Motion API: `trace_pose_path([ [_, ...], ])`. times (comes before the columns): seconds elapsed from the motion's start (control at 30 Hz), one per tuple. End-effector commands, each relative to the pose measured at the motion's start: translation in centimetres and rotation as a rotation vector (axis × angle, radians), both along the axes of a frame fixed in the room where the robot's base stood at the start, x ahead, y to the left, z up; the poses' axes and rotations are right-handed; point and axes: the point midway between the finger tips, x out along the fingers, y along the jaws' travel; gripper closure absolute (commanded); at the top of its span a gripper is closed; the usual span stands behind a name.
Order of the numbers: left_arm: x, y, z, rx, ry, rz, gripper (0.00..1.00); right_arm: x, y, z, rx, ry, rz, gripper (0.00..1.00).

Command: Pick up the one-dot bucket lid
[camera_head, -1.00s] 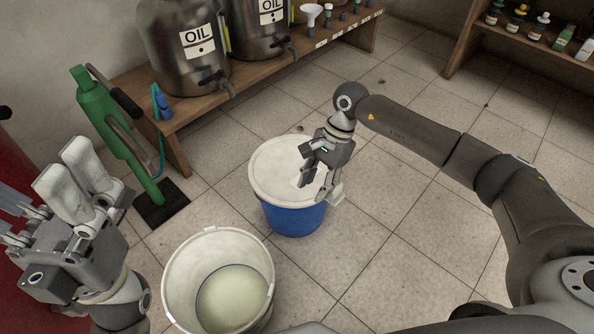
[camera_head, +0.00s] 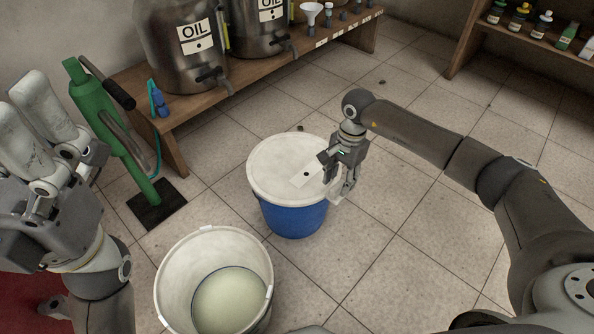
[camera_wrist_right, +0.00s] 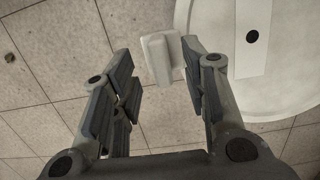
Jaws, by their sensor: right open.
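The lid (camera_head: 272,168) is white and round, with one black dot on a pale label, and sits on a blue bucket (camera_head: 292,218). In the right wrist view the lid (camera_wrist_right: 287,82) fills the upper right, with a pale tab (camera_wrist_right: 161,60) sticking out at its edge. My right gripper (camera_head: 337,181) is at the lid's right edge. In its wrist view, the fingers (camera_wrist_right: 163,88) are open, with the tab between their tips; no grip shows. My left gripper (camera_head: 30,115) is at the far left, away from the lid; its jaw opening is unclear.
An open white bucket (camera_head: 171,272) with pale liquid stands in front of the blue bucket. A green pump (camera_head: 110,130) stands at left. A wooden bench (camera_head: 180,110) with oil drums (camera_head: 180,45) is behind. Tiled floor at right is clear.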

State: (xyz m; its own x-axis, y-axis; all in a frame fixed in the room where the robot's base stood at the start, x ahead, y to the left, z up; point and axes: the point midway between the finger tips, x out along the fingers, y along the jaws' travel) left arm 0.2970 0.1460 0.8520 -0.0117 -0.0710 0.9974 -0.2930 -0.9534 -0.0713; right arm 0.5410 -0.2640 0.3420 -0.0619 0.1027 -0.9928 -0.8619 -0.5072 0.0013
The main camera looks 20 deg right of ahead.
Motion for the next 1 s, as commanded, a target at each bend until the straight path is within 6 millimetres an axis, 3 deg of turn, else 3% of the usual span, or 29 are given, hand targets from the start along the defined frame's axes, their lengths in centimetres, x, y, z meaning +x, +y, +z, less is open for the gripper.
trace_pose_path([
  [0.03,-0.2,0.0,-0.2,0.000,-0.018,0.001,0.09,0.0,0.1,-1.0,0.001,0.000,0.000,0.59],
  [0.2,-0.5,-0.1,0.4,0.003,-0.046,0.002,0.09,-0.1,0.3,-2.6,0.003,-0.001,0.001,0.59],
  [0.53,-0.5,-0.2,0.8,0.004,-0.053,0.002,0.09,-0.1,0.3,-2.8,0.002,-0.001,0.000,0.59],
  [0.87,-0.5,-0.2,0.8,0.003,-0.054,0.002,0.09,-0.1,0.3,-2.8,0.001,0.000,0.000,1.00],
  [1.0,-0.5,-0.2,0.8,0.003,-0.054,0.002,0.09,-0.1,0.3,-2.7,0.002,-0.002,0.000,1.00],
])
